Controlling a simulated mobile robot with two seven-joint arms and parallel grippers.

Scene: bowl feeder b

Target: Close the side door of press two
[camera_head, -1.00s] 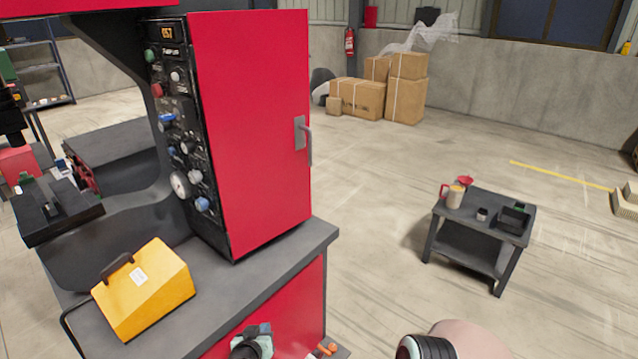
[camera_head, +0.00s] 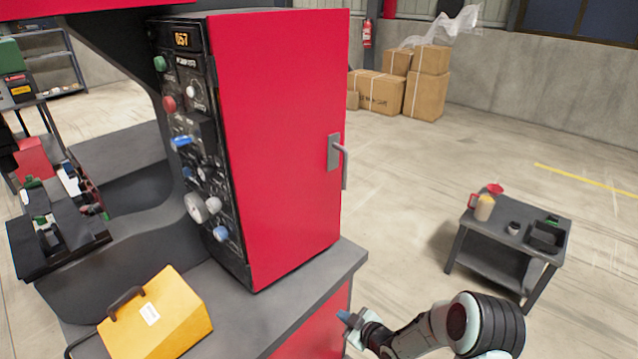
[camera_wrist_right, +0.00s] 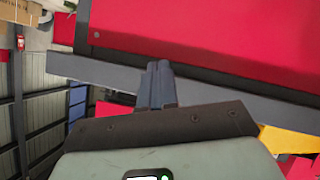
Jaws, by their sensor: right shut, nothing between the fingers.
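The press's red side door (camera_head: 280,150) faces me, with a grey bar handle (camera_head: 341,160) near its right edge. The door looks near flush with the cabinet; I cannot tell whether a small gap is left. My right gripper (camera_head: 345,317) is shut and empty, low in front of the press's right side and below the handle. In the right wrist view its fingers (camera_wrist_right: 157,85) are together, in front of the grey ledge (camera_wrist_right: 225,98), with a red panel (camera_wrist_right: 210,35) beyond. I cannot tell whether they touch anything. My left gripper is not in view.
A black panel with knobs (camera_head: 190,140) adjoins the door. A yellow box (camera_head: 160,318) stands on the press's grey table (camera_head: 235,310). A small dark table (camera_head: 485,238) with cups stands at right. Cardboard boxes (camera_head: 427,85) are at the back. Floor between is clear.

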